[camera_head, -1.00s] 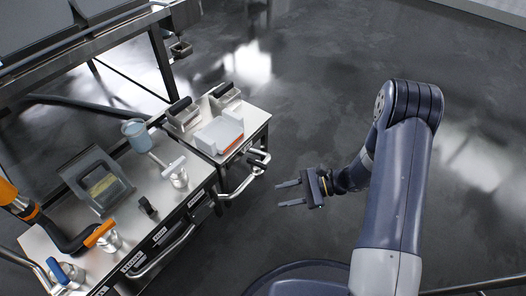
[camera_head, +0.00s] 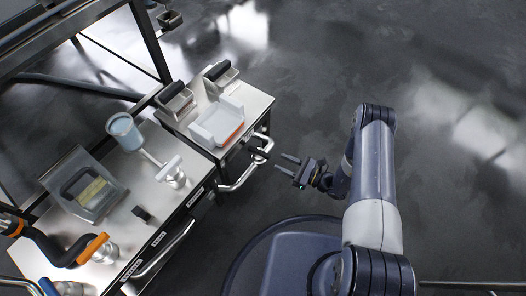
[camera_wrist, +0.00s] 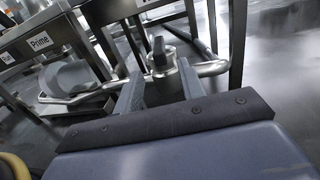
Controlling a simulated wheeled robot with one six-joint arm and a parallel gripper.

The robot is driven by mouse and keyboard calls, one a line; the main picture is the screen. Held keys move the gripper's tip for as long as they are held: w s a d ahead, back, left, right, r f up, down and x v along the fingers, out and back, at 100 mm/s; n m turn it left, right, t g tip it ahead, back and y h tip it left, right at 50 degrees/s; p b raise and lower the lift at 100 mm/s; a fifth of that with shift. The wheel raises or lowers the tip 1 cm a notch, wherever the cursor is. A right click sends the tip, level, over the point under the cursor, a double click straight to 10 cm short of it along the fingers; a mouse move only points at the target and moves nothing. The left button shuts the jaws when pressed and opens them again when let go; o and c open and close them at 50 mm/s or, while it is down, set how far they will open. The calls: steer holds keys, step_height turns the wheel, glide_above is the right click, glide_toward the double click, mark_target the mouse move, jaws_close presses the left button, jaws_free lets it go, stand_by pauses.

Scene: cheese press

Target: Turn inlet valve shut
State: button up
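A valve with a black handle (camera_head: 260,154) sits on the bent metal pipe at the front of the small metal cabinet. In the wrist view the black handle (camera_wrist: 159,53) stands upright on a metal body, ahead of my fingers. My gripper (camera_head: 281,162) is open and empty, just right of this valve and apart from it. Its two fingers (camera_wrist: 159,76) frame the valve in the wrist view. An orange-handled valve (camera_head: 93,248), a blue-handled valve (camera_head: 48,287) and a white-handled valve (camera_head: 171,168) are on the longer counter. I cannot read which is labelled inlet.
A white tray-like box (camera_head: 216,122) and metal bins with black handles (camera_head: 175,92) stand on the cabinet. A blue-grey cup (camera_head: 124,131) and a grey hopper (camera_head: 84,187) are on the counter. A "Prime" label (camera_wrist: 41,42) shows on the left. Floor to the right is clear.

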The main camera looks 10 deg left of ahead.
mark_target(263, 153)
steer(key=b+x, duration=0.2)
steer(key=x, duration=0.7)
steer(key=shift+s, duration=0.1)
jaws_close()
